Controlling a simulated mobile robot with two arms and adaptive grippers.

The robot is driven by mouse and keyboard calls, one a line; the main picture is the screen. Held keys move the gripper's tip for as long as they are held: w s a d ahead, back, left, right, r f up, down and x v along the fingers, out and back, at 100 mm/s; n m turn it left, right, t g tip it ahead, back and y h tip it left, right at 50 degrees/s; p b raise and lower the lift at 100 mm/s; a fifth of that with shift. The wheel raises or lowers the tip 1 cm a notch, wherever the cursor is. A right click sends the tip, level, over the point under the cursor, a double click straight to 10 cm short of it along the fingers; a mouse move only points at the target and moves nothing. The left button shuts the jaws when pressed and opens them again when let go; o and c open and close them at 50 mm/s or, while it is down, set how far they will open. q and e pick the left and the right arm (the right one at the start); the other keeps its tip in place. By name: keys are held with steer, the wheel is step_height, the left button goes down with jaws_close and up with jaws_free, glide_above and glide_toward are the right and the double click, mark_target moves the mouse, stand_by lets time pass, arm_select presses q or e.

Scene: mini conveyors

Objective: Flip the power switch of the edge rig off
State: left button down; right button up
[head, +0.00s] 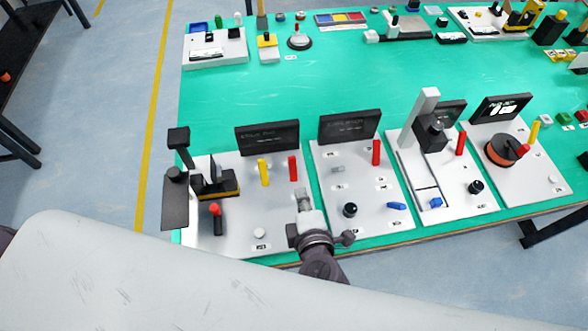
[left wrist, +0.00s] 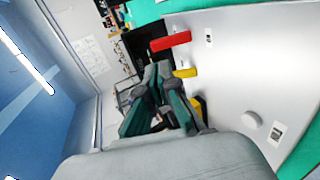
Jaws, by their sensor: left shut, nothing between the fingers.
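The leftmost white panel (head: 283,232) carries a yellow lever (head: 263,172), a red lever (head: 293,168), a red-tipped black switch (head: 216,218) and a white round knob (head: 259,233). I cannot read its dark screen (head: 267,138), so I cannot tell which panel is the edge rig. My left gripper (head: 303,197) is shut and empty over this panel's right side, in front of the red lever. The left wrist view shows its fingers (left wrist: 157,98) beside the red lever (left wrist: 171,41) and yellow lever (left wrist: 186,72), with the white knob (left wrist: 251,119) to the right.
A second panel (head: 372,208) with a red lever (head: 376,152), black knob (head: 350,210) and blue switch (head: 396,206) stands close on the right. Two more panels follow. Smaller rigs line the back of the green table (head: 270,90), whose middle is clear.

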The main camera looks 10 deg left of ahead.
mark_target(292, 162)
arm_select(q)
steer(key=b+x, duration=0.1)
steer(key=x, duration=0.3)
steer(key=shift+w+a+f+b, duration=0.1)
steer(key=shift+w+f+b, duration=0.05)
steer(key=shift+f+b, duration=0.25)
steer(key=b+x, duration=0.3)
steer(key=x, duration=0.2)
steer(key=shift+w+r, duration=0.1)
steer(key=shift+w+a, duration=0.1)
steer(key=shift+w, duration=0.1)
steer(key=shift+w+a, duration=0.1)
arm_select(e)
steer(key=f, duration=0.2)
steer(key=w+f, duration=0.1)
steer(key=f, duration=0.2)
steer(key=shift+w+f, duration=0.2)
steer(key=shift+f, duration=0.15)
arm_select(q)
steer(key=shift+w+a+r+p, duration=0.2)
steer(key=shift+w+p, duration=0.3)
steer(key=shift+p, duration=0.9)
steer(key=shift+a+f, duration=0.1)
arm_select(e)
steer(key=r, duration=0.1)
steer(key=s+r, duration=0.1)
steer(key=r, duration=0.1)
steer(key=shift+a, duration=0.1)
